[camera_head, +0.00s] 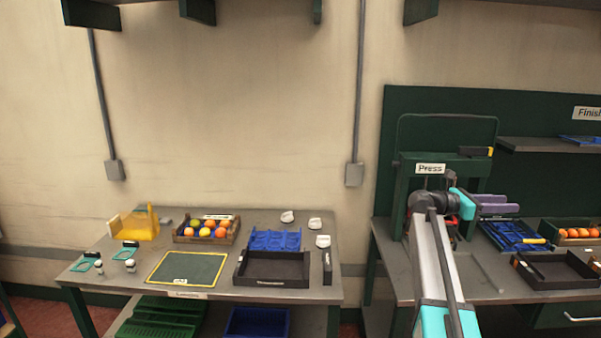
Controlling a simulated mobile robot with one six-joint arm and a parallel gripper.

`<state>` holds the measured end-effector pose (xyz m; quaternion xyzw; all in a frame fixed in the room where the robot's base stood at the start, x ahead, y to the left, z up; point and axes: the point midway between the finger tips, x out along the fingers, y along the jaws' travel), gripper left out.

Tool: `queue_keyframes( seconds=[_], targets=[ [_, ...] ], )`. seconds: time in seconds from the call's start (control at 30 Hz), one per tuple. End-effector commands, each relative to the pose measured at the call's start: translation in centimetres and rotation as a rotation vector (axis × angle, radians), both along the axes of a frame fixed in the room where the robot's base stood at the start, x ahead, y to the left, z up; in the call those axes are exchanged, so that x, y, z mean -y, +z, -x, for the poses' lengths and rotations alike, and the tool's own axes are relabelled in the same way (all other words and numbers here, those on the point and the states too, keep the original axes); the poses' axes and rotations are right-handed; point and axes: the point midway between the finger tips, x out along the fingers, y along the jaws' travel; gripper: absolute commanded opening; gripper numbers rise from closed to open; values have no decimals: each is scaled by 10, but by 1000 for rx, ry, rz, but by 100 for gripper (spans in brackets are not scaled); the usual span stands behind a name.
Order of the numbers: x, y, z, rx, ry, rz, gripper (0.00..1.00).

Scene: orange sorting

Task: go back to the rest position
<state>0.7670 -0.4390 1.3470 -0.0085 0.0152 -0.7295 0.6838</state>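My arm reaches up from the lower right in front of the press. My gripper (508,208) seems to be the two purple bars to the right of the arm's turquoise wrist. The bars lie close together and point right, above the right bench; whether they are open or shut is too small to tell. I see nothing clearly held between them.
The green press (430,168) stands behind my arm. Below my gripper are a blue rack (512,238) and a black tray (556,284); a crate of oranges (578,234) is to the right. The left table (215,292) holds a fruit crate (206,230) and a black tray (274,267).

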Motion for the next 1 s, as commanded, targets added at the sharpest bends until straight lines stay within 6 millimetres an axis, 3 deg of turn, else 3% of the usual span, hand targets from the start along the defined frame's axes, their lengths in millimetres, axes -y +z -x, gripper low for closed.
queue_keyframes(
  seconds=[0.23,0.37,0.67,1.0],
  targets=[
    [-14,-52,-12,-48,20,-13,38],
    [-24,-94,-16,-88,33,-24,38],
    [-60,-233,-11,-199,78,-113,38],
    [-105,-393,23,-267,114,-275,38]
  ],
)
